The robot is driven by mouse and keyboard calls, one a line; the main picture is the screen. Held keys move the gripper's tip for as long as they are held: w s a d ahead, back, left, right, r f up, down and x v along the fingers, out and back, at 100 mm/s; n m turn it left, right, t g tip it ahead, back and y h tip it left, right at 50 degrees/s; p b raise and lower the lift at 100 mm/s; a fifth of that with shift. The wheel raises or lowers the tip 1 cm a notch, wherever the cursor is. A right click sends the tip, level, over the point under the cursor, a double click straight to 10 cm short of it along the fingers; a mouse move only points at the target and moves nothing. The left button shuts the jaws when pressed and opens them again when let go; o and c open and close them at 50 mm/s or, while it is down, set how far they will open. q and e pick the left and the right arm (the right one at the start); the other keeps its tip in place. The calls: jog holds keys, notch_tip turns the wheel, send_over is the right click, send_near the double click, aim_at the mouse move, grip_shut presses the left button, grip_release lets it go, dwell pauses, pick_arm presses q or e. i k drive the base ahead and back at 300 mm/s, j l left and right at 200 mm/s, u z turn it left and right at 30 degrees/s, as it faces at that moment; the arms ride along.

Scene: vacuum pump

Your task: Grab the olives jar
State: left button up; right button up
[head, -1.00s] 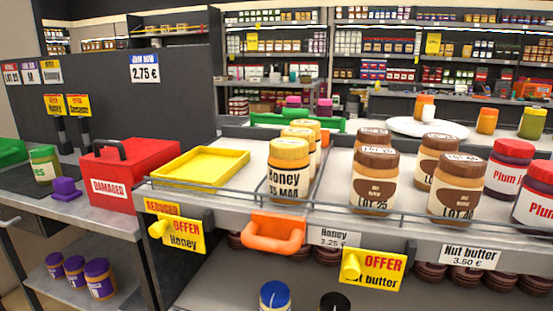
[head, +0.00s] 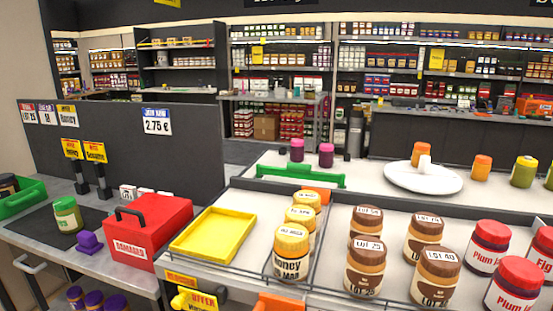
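No jar in view has a label that I can read as olives. A jar with a green lid (head: 67,214) stands upright on a dark mat on the left counter. I cannot tell which of these holds olives. Neither of my grippers is in view.
A red box marked damaged (head: 146,232) and a purple object (head: 89,243) are beside the green-lidded jar. A green tray (head: 30,193) lies at far left. A yellow tray (head: 213,234), honey jars (head: 291,250) and nut butter jars (head: 365,268) stand on the display.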

aim_at(70, 220)
jog(key=u, duration=1.35)
jog(key=i+j, duration=0.45)
jog(key=i+j+z, duration=0.05)
